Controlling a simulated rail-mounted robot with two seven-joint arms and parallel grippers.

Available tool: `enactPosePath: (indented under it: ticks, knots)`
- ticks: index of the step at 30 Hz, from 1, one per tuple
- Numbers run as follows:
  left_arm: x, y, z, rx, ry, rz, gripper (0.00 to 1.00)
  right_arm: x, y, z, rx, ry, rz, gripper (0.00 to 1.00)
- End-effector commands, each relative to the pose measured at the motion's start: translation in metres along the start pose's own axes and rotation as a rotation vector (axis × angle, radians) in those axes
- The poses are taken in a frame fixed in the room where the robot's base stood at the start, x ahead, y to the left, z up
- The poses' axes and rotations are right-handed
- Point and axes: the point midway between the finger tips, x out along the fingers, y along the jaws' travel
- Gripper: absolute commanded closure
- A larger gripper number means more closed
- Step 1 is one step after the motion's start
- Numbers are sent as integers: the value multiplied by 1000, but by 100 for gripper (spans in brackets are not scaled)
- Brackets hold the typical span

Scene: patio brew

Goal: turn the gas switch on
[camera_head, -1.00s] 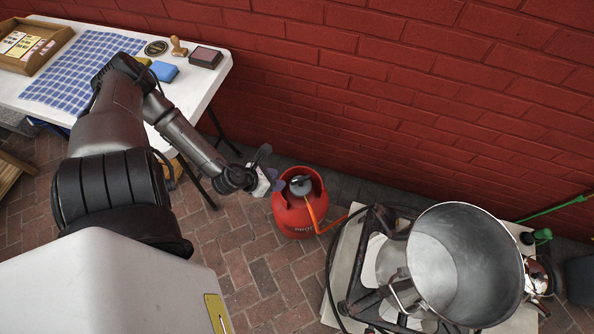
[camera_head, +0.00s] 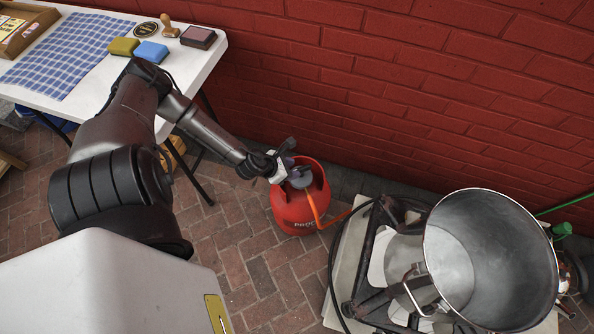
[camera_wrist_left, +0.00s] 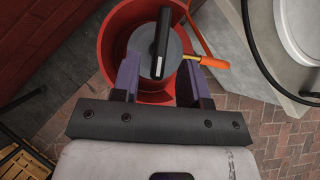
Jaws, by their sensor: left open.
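The red gas bottle (camera_head: 297,213) stands on the brick floor by the wall. A grey regulator (camera_head: 301,180) sits inside its collar, with an orange hose (camera_head: 314,210) leading from it. In the left wrist view the black switch lever (camera_wrist_left: 161,42) lies on top of the grey round regulator (camera_wrist_left: 176,50), pointing toward my gripper. My left gripper (camera_head: 287,165) is at the collar's upper left edge. Its two purple fingers (camera_wrist_left: 158,85) are open, one on each side of the lever's near end, with nothing held. Whether they touch the lever I cannot tell. My right gripper is not in view.
A large steel pot (camera_head: 490,262) stands tilted-looking over a burner frame (camera_head: 385,270) right of the bottle. A white table (camera_head: 205,62) with sponges and a checked cloth (camera_head: 62,55) is at upper left. The red brick wall (camera_head: 400,90) stands close behind the bottle.

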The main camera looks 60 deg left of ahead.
Motion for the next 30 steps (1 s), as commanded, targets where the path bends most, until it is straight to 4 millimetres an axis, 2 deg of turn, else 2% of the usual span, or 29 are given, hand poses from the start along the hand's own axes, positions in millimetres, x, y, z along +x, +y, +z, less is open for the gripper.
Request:
enactPosePath:
  ticks: [1, 7, 20, 23, 30]
  knots:
    - [9, 0, -1, 0, -3, 0, 60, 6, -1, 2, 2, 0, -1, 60]
    - [26, 0, -1, 0, -1, 1, 60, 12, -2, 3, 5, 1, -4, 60]
    - [31, 0, 0, 1, 0, 0, 60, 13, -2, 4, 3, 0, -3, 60]
    - [31, 0, 0, 1, 0, 0, 66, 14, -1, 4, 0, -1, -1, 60]
    - [31, 0, 0, 0, 0, 0, 89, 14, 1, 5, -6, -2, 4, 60]
